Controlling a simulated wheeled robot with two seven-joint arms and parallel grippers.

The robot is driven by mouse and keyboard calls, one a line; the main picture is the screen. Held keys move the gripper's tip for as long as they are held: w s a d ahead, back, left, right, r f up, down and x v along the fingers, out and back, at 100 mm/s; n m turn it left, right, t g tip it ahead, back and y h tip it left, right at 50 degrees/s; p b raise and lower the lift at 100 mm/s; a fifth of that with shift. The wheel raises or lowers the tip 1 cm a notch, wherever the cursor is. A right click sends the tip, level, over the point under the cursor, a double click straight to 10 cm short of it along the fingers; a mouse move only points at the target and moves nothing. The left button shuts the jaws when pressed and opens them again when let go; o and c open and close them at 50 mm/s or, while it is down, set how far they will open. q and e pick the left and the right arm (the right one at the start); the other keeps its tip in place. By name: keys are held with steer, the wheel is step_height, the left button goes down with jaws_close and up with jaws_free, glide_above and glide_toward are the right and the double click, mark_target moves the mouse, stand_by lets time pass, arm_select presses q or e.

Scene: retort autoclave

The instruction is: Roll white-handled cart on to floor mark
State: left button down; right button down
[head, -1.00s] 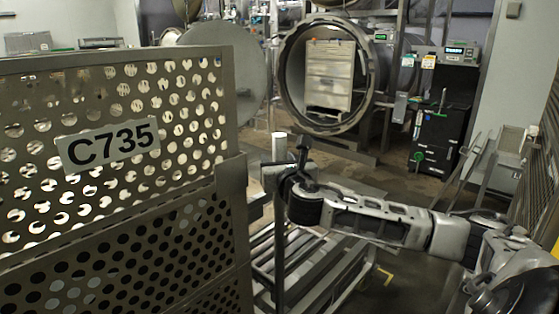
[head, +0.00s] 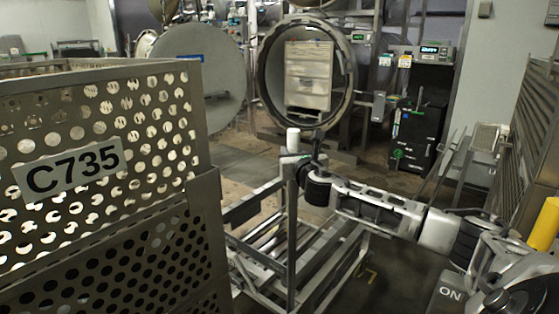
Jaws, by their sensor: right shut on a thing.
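The white-handled cart (head: 291,240) is a low grey metal frame with a roller-like slatted deck, standing on the floor in the lower middle. Its white handle tip (head: 293,140) tops an upright post at the near side. My right gripper (head: 299,168) is shut on the cart's handle post just below the white tip; its fingers are partly hidden. My left gripper is out of view.
A perforated metal crate labelled C735 (head: 100,215) fills the left foreground, close to the cart. An open round autoclave (head: 346,85) stands behind, its round door (head: 205,72) to the left. A black cabinet (head: 418,135) is at back right. A yellow post (head: 544,225) stands at right.

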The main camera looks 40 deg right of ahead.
steer(key=a, duration=0.1)
steer(key=a+y, duration=0.1)
steer(key=a, duration=0.1)
steer(key=shift+w+a+f+n+t, duration=0.1)
steer(key=shift+a+f+n+t, duration=0.1)
steer(key=shift+n+t, duration=0.2)
steer(key=c, duration=1.2)
jaws_free()
steer(key=shift+a+r, duration=0.1)
steer(key=shift+a, duration=0.25)
steer(key=shift+o, duration=0.5)
steer(key=shift+w+a, duration=0.25)
steer(key=shift+a, duration=0.1)
steer(key=shift+s+d+r, duration=0.15)
steer(key=shift+d+r, duration=0.05)
steer(key=shift+d, duration=0.8)
steer(key=shift+s+a, duration=0.1)
